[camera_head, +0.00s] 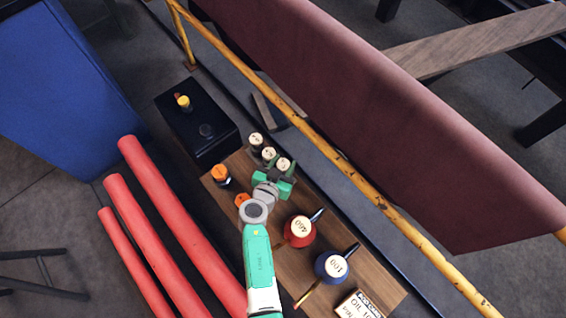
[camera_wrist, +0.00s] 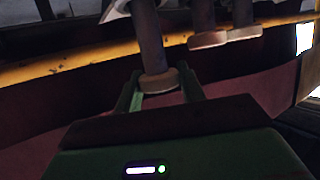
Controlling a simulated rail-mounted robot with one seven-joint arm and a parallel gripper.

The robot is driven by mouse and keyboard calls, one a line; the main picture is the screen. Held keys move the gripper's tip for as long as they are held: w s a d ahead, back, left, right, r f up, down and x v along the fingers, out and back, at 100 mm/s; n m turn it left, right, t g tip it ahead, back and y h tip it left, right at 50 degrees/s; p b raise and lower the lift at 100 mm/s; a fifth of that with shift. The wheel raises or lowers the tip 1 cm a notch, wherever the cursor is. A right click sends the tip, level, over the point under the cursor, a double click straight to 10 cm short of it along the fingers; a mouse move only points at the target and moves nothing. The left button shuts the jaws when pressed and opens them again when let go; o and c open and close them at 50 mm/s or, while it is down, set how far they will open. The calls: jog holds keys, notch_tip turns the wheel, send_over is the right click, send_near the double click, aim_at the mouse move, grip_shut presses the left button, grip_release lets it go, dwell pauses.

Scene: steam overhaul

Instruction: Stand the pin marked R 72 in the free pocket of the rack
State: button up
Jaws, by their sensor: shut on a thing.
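My gripper (camera_head: 277,178) is over the far end of the wooden bench top, shut on a pin with a pale, marked cap (camera_head: 284,163). In the wrist view the dark shaft of this held pin (camera_wrist: 151,40) rises between the two green fingers (camera_wrist: 160,86), with a brownish collar at its near end. Two more pale-capped pins, one (camera_head: 256,139) and another (camera_head: 268,153), stand in a row beside it. They also show in the wrist view, one (camera_wrist: 207,35) nearer than the other (camera_wrist: 243,30). The cap markings are too small to read. The rack and its pockets are mostly hidden.
An orange-topped item (camera_head: 220,173) is left of my gripper. A black box (camera_head: 180,125) is farther left. A yellow rail (camera_head: 330,145) runs behind.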

dwell(0.3)
jog(key=shift+f, duration=1.15)
jog(key=o, duration=1.3)
jog(key=shift+f, duration=0.1)
